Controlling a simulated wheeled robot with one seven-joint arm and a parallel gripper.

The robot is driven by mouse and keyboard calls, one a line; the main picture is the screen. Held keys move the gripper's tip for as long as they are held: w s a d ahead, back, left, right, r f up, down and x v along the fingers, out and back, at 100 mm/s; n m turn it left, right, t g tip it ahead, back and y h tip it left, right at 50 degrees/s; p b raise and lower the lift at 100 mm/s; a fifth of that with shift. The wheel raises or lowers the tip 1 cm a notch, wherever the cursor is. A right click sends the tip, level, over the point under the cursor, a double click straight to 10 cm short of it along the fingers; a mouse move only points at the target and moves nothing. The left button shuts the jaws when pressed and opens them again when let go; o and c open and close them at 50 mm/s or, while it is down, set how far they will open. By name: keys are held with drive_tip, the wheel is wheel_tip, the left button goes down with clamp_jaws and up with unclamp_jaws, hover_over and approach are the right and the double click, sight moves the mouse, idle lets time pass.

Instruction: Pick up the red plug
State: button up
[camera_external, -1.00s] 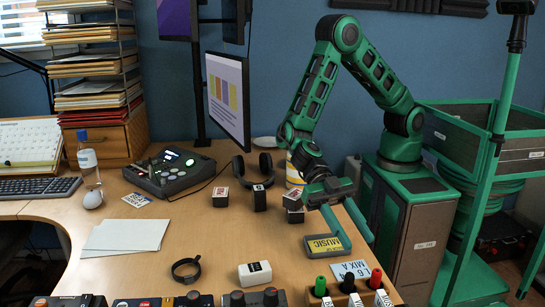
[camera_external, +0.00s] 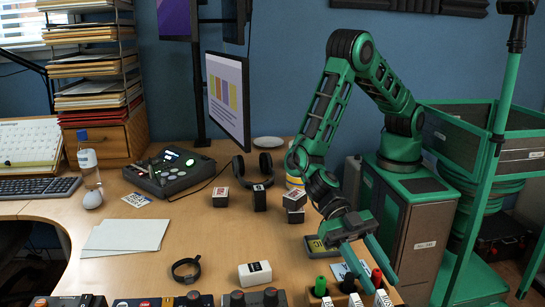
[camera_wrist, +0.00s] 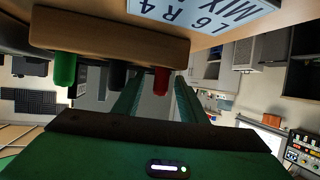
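The red plug (camera_external: 377,278) stands at the right end of a row at the table's front edge. It also shows in the wrist view (camera_wrist: 162,81) as a red cylinder protruding from a wooden block (camera_wrist: 110,35). My gripper (camera_external: 383,288) is open, its two green fingers pointing down and forward around the plug's end of the row. In the wrist view my gripper (camera_wrist: 159,90) has the red plug in the gap between its fingers. I cannot tell whether either finger touches it. The fingers partly hide the plug's surroundings in the external view.
A black plug (camera_external: 348,284) and a green plug (camera_external: 320,286) stand to the left in the same row. The MUSIC box (camera_external: 318,246) and a plate marked L6 R4 MIX (camera_wrist: 205,8) lie close behind.

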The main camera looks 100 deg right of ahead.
clamp_jaws()
drive_tip(key=shift+r, duration=0.1)
